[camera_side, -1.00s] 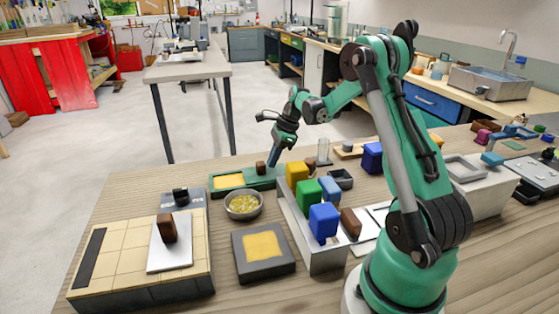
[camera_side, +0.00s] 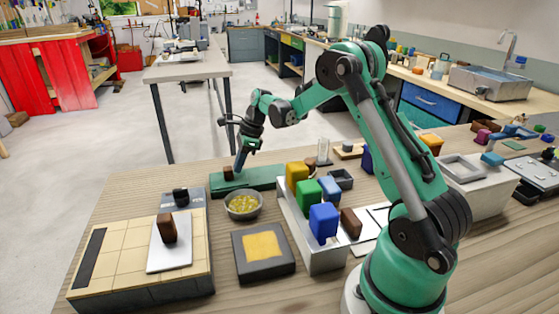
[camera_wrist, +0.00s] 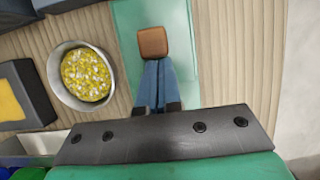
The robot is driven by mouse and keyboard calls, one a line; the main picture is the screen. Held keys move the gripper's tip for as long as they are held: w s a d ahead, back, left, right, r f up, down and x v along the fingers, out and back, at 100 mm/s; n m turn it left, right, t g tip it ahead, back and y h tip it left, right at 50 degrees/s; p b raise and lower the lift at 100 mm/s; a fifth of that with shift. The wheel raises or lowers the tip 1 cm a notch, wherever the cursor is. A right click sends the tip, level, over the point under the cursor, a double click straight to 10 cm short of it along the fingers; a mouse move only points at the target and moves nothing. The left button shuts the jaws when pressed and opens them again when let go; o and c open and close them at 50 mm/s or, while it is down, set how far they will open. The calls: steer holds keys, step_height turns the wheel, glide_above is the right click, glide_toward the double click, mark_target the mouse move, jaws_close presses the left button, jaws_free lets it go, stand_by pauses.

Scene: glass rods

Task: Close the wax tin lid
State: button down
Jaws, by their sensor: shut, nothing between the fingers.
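The green wax tin (camera_side: 262,180) lies on the bench beyond the metal bowl. Its green lid carries a brown knob (camera_side: 228,173), now near the tin's left end. No yellow wax shows in the tin; the lid seems to cover it, though I cannot make out the lid's edge. My gripper (camera_side: 239,173) is shut and empty, pointing down at the right side of the knob. In the wrist view the blue fingers (camera_wrist: 154,66) meet, with their tips against or very close to the knob (camera_wrist: 152,43), over the green surface (camera_wrist: 125,15).
A metal bowl of yellow pellets (camera_side: 243,204) stands close in front of the tin. A dark square tray with yellow wax (camera_side: 263,246) is nearer. A rack with coloured blocks (camera_side: 308,193) and a glass cylinder (camera_side: 323,150) stand to the right.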

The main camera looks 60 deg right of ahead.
steer(key=s+d, duration=0.3)
steer(key=v, duration=0.9)
steer(key=s+a+n+t+h, duration=0.1)
steer(key=s+a+n, duration=0.3)
steer(key=a+n, duration=0.7)
steer(key=s+a+r+n+t+h, duration=0.1)
steer(key=s+a+n+t+h, duration=0.1)
steer(key=a+n, duration=0.9)
steer(key=s+n+t, duration=0.1)
steer(key=s+n, duration=0.1)
steer(key=n, duration=0.3)
steer(key=shift+s+r, duration=0.2)
steer(key=shift+s, duration=0.05)
